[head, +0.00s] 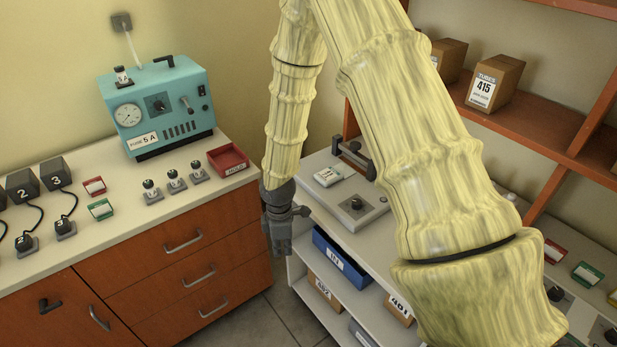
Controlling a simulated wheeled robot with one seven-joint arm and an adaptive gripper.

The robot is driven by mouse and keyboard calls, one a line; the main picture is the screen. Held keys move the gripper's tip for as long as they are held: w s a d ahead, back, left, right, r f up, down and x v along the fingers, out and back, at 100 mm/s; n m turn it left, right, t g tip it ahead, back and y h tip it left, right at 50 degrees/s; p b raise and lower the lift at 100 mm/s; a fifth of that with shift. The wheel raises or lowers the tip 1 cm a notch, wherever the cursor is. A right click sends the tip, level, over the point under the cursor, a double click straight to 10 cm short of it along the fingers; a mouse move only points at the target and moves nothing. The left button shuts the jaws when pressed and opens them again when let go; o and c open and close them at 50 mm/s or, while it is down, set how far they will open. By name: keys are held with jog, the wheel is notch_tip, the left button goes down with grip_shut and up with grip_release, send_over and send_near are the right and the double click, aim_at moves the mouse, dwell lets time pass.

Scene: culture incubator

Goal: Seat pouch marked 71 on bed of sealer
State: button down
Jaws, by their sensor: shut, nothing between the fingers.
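A small white pouch (328,177) with a dark mark lies flat on the left part of a pale grey flat device, which looks like the sealer (372,215). Its mark is too small to read surely. The sealer has a dark bar at its back and a black knob on its top. My gripper (279,250) points down, shut and empty, to the left of the sealer and apart from the pouch. It hangs over the gap between the two benches.
A blue bin (341,262) and boxes marked 402 (325,291) and 401 (400,308) stand on shelves below the sealer. The left bench holds a teal machine (160,107), several small knobbed items and a red tray (228,160). An orange shelf (535,135) stands behind right.

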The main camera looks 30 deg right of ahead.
aim_at(318, 178)
jog(key=w+d+r+n+h, duration=0.25)
jog(key=w+d+r, duration=0.25)
jog(key=r, duration=0.5)
jog(key=w+d+r+n+h, duration=0.1)
jog(key=w+d+r+n, duration=0.2)
jog(key=w+d+r, duration=0.45)
jog(key=shift+t, duration=0.3)
jog(key=f+p, duration=0.1)
jog(key=f, duration=0.1)
jog(key=s+f+p, duration=0.1)
jog(key=f, duration=0.2)
jog(key=f+p, duration=0.1)
jog(key=f, duration=0.1)
jog(key=shift+s+a+f, duration=0.1)
jog(key=shift+s+f, duration=0.15)
jog(key=d+p, duration=0.2)
jog(key=d, duration=0.1)
jog(key=shift+w, duration=0.15)
jog(key=shift+d+f, duration=0.1)
jog(key=shift+d, duration=0.35)
jog(key=d+p, duration=0.1)
jog(key=d, duration=0.2)
jog(key=shift+w+d, duration=0.15)
jog(key=shift+d, duration=0.15)
